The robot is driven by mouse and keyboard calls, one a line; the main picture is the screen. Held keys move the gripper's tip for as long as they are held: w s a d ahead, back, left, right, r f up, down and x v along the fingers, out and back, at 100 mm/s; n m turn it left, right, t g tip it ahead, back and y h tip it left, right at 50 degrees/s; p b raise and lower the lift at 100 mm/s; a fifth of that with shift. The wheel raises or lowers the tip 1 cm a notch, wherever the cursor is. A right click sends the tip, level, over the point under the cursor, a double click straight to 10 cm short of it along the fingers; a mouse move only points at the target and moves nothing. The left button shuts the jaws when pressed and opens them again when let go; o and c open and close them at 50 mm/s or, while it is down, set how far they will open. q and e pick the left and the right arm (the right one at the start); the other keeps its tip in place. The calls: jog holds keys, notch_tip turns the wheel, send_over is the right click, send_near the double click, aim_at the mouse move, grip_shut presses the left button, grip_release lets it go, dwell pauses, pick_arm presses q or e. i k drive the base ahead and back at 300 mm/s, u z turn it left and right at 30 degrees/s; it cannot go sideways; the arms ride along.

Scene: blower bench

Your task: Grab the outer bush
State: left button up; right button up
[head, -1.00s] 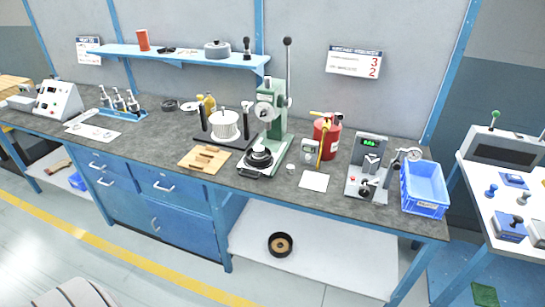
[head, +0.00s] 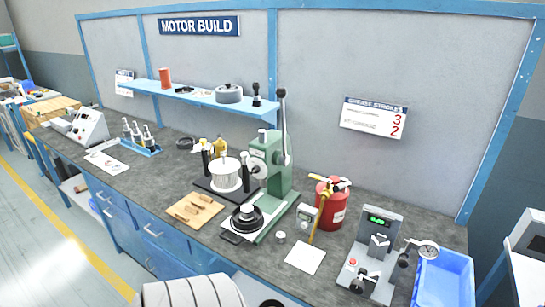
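A small pale metal ring or cylinder (head: 280,237) sits on the grey bench top (head: 340,255), just right of the base of the green arbor press (head: 275,160). It may be the outer bush, but it is too small to tell. A dark round part with a metal top (head: 246,217) sits on the press base. A finned light-grey motor housing (head: 226,173) stands on a dark fixture with two black posts, left of the press. Neither of my grippers shows in the head view.
A red grease container (head: 331,206) with a yellow nozzle stands right of the press. Further right are a gauge device (head: 376,250) and a blue bin (head: 445,280). A wooden tool board (head: 194,212) lies at the front. A blue shelf (head: 185,92) hangs above.

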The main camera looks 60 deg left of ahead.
aim_at(246, 209)
jog(key=u, duration=0.7)
jog(key=i, duration=0.9)
jog(key=u, duration=0.95)
